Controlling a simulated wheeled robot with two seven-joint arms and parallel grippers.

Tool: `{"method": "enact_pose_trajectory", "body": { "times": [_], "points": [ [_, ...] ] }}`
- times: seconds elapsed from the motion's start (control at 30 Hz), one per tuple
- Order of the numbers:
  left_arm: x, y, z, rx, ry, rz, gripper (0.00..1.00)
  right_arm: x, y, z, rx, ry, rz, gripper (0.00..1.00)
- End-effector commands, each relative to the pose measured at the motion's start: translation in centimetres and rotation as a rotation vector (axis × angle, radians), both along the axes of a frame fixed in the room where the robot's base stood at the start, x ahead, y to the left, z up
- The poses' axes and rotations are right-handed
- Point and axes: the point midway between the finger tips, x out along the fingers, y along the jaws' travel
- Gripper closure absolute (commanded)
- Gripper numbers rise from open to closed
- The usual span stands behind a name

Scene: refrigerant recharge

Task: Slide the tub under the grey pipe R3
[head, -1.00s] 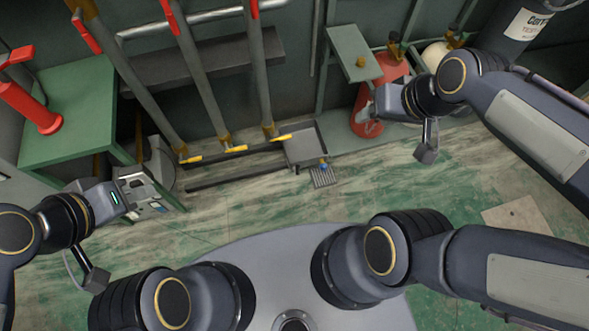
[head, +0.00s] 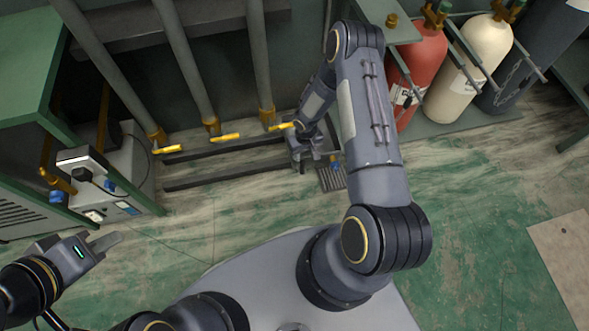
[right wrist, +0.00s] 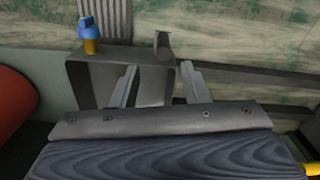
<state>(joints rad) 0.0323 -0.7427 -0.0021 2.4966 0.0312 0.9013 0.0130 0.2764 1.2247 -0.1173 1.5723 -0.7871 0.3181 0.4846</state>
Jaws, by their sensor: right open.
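The tub is an open grey box (right wrist: 88,85), seen in the right wrist view just beyond my right gripper. In the head view my right arm hides most of it. My right gripper (right wrist: 160,84) is open, its fingers apart around the tub's right wall; contact cannot be told. The head view shows this gripper (head: 306,164) low by the pipe feet. Three grey pipes (head: 186,70) come down the wall to yellow handles; no R3 label is readable. The rightmost pipe (head: 258,60) ends closest to my right gripper. My left gripper (head: 103,243) is at lower left, fingers unclear.
A floor grate (head: 331,179) lies by my right gripper, with a blue-topped yellow valve (right wrist: 89,38) at the tub. Dark rails (head: 215,172) run along the floor. Red (head: 420,50) and cream (head: 465,75) cylinders stand right. A grey machine (head: 125,180) stands left.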

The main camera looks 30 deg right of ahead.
Motion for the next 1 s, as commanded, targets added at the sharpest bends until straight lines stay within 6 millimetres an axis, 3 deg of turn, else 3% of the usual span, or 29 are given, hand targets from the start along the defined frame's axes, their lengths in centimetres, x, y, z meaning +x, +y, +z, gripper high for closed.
{"method": "enact_pose_trajectory", "body": {
  "times": [0.03,0.53,0.7,1.0],
  "points": [
    [0.0,0.0,-0.6,0.000,0.000,0.000,0.74,-0.2,0.2,-1.4,0.002,0.005,0.005,0.59],
    [0.0,0.0,-3.2,0.000,0.000,0.000,0.74,-0.5,0.4,-8.3,0.004,0.009,0.007,0.59],
    [0.0,0.0,-3.5,0.000,0.000,0.000,0.74,-0.4,0.4,-9.4,0.004,0.008,0.009,0.59],
    [0.0,0.0,-3.5,0.000,0.000,0.000,0.74,-0.4,0.4,-9.4,0.004,0.008,0.008,0.61]
  ]
}}
